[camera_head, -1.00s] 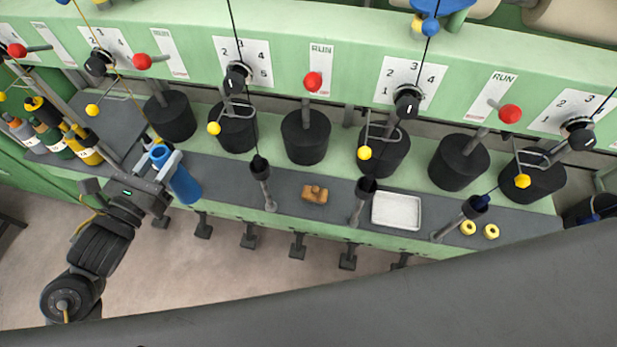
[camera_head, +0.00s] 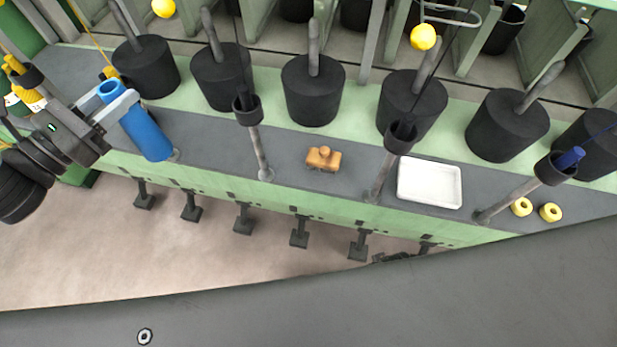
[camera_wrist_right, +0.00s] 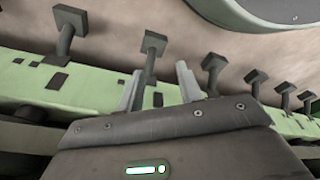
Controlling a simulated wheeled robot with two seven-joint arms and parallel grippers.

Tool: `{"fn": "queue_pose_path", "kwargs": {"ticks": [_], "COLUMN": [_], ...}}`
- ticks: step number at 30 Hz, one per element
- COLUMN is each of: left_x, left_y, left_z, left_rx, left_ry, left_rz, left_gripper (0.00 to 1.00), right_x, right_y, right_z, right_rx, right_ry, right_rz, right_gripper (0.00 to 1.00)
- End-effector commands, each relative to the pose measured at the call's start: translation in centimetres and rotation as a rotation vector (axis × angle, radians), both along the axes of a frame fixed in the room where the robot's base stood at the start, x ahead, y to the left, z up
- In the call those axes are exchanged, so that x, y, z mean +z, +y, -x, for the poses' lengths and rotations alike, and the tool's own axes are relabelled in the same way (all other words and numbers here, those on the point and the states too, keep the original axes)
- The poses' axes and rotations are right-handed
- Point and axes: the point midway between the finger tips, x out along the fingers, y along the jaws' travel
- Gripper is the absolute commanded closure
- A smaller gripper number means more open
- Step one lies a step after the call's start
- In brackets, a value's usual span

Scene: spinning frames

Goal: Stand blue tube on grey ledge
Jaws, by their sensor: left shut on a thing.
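The blue tube (camera_head: 146,132) is a hollow cylinder with an open top, close to upright, in the left part of the head view. My left gripper (camera_head: 115,105) is shut on its upper part, coming in from the left. The tube's lower end shows against the grey ledge (camera_head: 215,150) near its front edge. I cannot tell whether it touches the ledge. My right gripper (camera_wrist_right: 158,85) shows in the right wrist view with its two fingers apart and nothing between them.
Thin grey posts with dark cups (camera_head: 247,108) rise from the ledge. An orange-brown block (camera_head: 323,158), a white tray (camera_head: 430,183) and yellow rings (camera_head: 549,212) lie farther right. Black cans (camera_head: 313,92) stand behind. Bottles (camera_head: 12,98) are at the left.

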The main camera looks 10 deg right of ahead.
Motion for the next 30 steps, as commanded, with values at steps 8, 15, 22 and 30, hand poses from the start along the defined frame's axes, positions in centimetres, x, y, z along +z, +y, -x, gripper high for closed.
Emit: {"fn": "queue_pose_path", "kwargs": {"ticks": [8,15,22,30], "left_x": [-1.4,-1.2,-1.8,-5.0], "left_y": [0.1,0.1,-1.6,-6.7], "left_z": [0.4,0.4,-1.2,-6.1], "left_rx": [-0.029,-0.029,-0.030,-0.031], "left_ry": [-0.003,-0.003,-0.004,-0.001], "left_rz": [0.004,0.004,0.011,0.012], "left_gripper": [0.87,0.87,0.87,0.87], "right_x": [0.7,1.0,0.1,-2.7], "right_y": [0.2,0.2,0.1,-0.7], "right_z": [-1.3,-1.3,-0.9,0.5], "right_rx": [-0.003,-0.003,-0.002,0.004], "right_ry": [-0.019,-0.019,-0.010,0.006], "right_rz": [-0.002,-0.002,0.000,0.011], "right_gripper": [0.64,0.64,0.64,0.64]}}
